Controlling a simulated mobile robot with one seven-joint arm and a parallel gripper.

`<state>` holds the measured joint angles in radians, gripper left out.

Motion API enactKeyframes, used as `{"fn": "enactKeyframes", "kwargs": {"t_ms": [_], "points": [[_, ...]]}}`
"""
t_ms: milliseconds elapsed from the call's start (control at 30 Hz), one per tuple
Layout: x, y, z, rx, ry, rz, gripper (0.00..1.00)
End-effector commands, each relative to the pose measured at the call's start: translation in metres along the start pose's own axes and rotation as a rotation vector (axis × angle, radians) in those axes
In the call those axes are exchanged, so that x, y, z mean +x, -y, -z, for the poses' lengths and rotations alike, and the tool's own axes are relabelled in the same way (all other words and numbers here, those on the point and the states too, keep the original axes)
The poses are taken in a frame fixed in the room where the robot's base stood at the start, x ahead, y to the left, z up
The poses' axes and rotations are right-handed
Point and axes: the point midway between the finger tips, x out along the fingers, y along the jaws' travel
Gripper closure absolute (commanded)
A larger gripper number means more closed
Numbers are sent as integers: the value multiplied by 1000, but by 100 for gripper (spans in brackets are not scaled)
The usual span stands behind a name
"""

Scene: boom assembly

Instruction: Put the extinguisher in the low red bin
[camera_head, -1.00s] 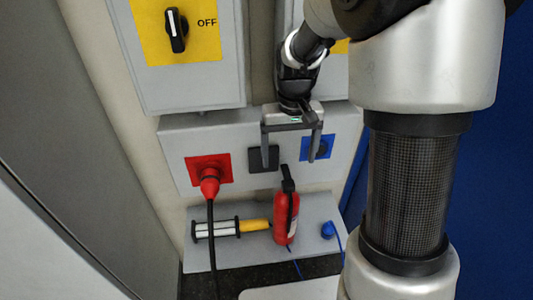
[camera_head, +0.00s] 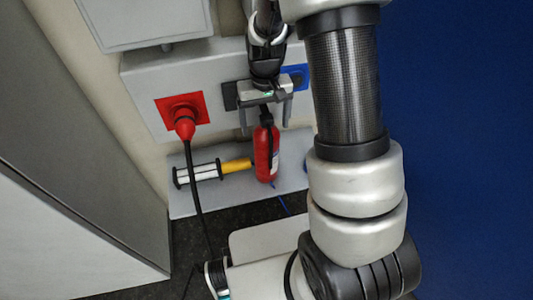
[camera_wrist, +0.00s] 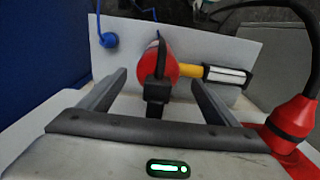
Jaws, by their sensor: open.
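The red extinguisher (camera_head: 265,155) stands upright on a grey shelf (camera_head: 215,205), with its black handle at the top. My gripper (camera_head: 265,122) is open just above it, its two fingers to either side of the black handle. In the wrist view the extinguisher (camera_wrist: 172,66) lies between and beyond the open fingers of my gripper (camera_wrist: 156,85), and its black handle (camera_wrist: 157,90) points toward the palm. The fingers appear apart from it. No low red bin shows in these views.
A lamp with a yellow handle (camera_head: 236,165) lies on the shelf left of the extinguisher, close to it. A red plug (camera_head: 184,124) with a hanging black cable sits in a red socket (camera_head: 171,104) on the wall. A blue plug (camera_wrist: 108,40) with a cord is on the other side.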

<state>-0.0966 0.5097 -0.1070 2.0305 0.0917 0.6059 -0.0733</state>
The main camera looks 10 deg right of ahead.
Motion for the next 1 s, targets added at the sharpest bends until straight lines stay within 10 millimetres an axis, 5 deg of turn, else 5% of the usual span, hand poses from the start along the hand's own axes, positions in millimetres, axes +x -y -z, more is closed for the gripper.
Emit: {"fn": "enactKeyframes", "kwargs": {"t_ms": [233, 500, 1000], "points": [[40, -4, -1, 2, 3, 0, 16], [43, -4, 0, 1, -1, 0, 16], [43, -4, 0, 1, 0, 0, 99]]}}
